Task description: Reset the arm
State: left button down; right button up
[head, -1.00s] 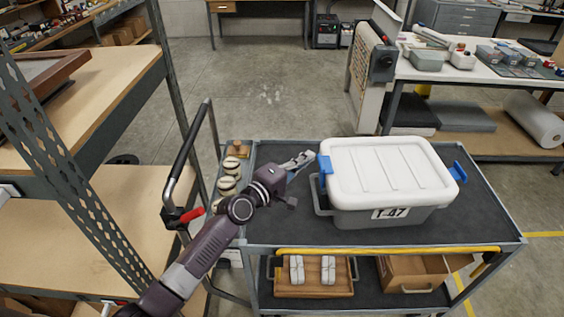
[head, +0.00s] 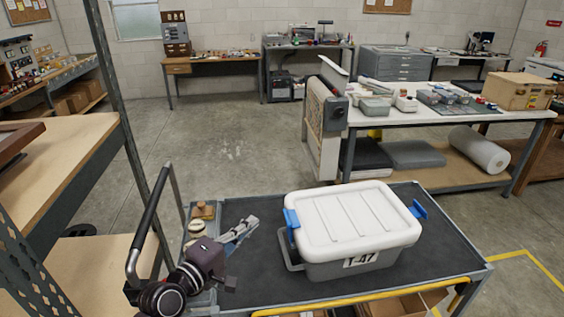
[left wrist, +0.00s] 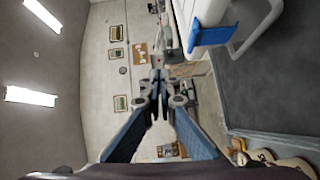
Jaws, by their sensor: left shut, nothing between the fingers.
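My left gripper (head: 246,226) is shut and empty above the left part of the cart top, beside the grey tote. In the left wrist view its fingers (left wrist: 158,88) meet with nothing between them. The grey tote (head: 350,268) with a white lid (head: 350,217) and blue latches stands on the cart (head: 425,282). A label on its front reads T-47. The fingertips are apart from the tote, to the left of its left latch (head: 291,220). The tote's blue latch (left wrist: 215,36) also shows at the upper right of the left wrist view. My right gripper is out of view.
Several round cream-and-brown objects (head: 196,229) sit in the holder at the cart's left end. The cart's black handle (head: 150,215) rises left of my arm. A shelving rack (head: 60,170) stands at left.

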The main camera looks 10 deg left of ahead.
pick_arm(q)
jog(key=s+d+f+m+g+y, duration=0.25)
jog(key=s+f+m+g, duration=0.55)
jog(key=s+f, duration=0.7)
jog(key=s+a+f+m+g+y, duration=0.2)
jog(key=s+a+m, duration=0.1)
jog(key=s, duration=0.6)
jog(key=s+a+f+m+g+y, duration=0.2)
jog(key=s+a+m, duration=0.1)
jog(key=s, duration=0.6)
jog(key=s+f+g+b, duration=0.1)
jog(key=s+f+b, duration=0.2)
jog(key=f, duration=2.8)
jog(key=s+a+f+g+b, duration=0.1)
jog(key=s+a+f+b, duration=0.2)
jog(key=s+f, duration=1.3)
jog(key=shift+s+a+f+m+g+y, duration=0.3)
jog(key=shift+a+f+m+y, duration=0.1)
jog(key=shift+f, duration=0.5)
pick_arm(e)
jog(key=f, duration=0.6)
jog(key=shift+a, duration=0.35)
